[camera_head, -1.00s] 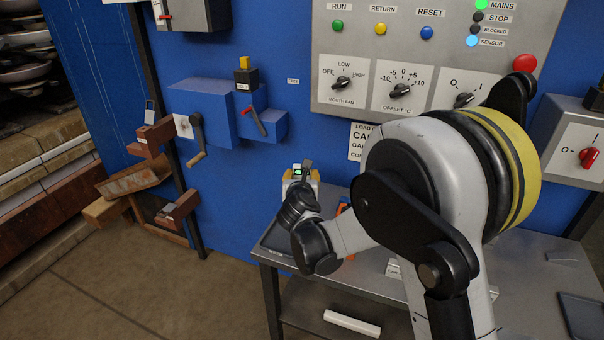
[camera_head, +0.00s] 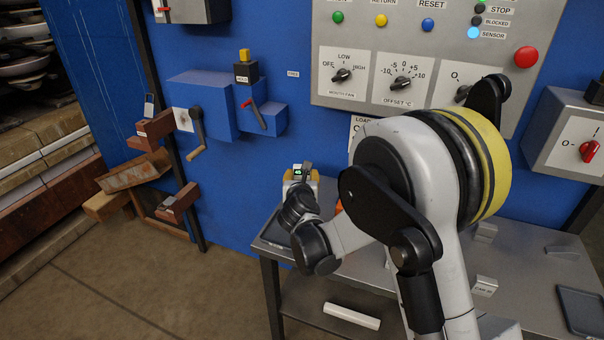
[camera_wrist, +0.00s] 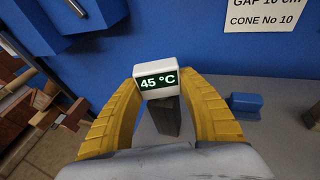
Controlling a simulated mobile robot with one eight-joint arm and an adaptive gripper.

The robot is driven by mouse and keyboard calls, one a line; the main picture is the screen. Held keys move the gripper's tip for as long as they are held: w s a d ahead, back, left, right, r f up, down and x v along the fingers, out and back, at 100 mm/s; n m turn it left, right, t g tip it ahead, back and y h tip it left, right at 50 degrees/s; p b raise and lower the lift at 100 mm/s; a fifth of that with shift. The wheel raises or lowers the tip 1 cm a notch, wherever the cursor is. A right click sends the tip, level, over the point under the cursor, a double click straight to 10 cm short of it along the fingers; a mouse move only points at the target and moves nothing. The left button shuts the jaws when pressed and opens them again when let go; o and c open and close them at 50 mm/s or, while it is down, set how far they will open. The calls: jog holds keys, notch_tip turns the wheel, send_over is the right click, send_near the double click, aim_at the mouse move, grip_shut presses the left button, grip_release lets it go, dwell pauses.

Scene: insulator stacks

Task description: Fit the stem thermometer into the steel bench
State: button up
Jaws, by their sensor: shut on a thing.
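The stem thermometer (camera_wrist: 157,84) is a white box with a dark display reading 45 °C, held between the yellow fingers of my gripper (camera_wrist: 158,100) in the wrist view. Its stem is not visible. In the head view the thermometer (camera_head: 298,172) shows small, with its lit display, at the end of my arm, and my gripper (camera_head: 301,182) is mostly hidden behind my wrist. The steel bench (camera_head: 375,268) stands below and to the right, against the blue wall. My gripper is over its left back part. A grey upright block (camera_wrist: 167,117) shows just below the thermometer in the wrist view.
A blue block (camera_wrist: 245,104) sits on the bench to the right. Small grey holders (camera_head: 484,287) and a dark tray (camera_head: 582,310) are on the bench's right part. Brown brackets (camera_head: 178,202) and a crank (camera_head: 198,133) stick out at the left. A white roll (camera_head: 352,316) lies on the lower shelf.

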jog(key=o, duration=1.3)
jog(key=shift+f, duration=0.1)
jog(key=shift+o, duration=0.2)
jog(key=v, duration=1.2)
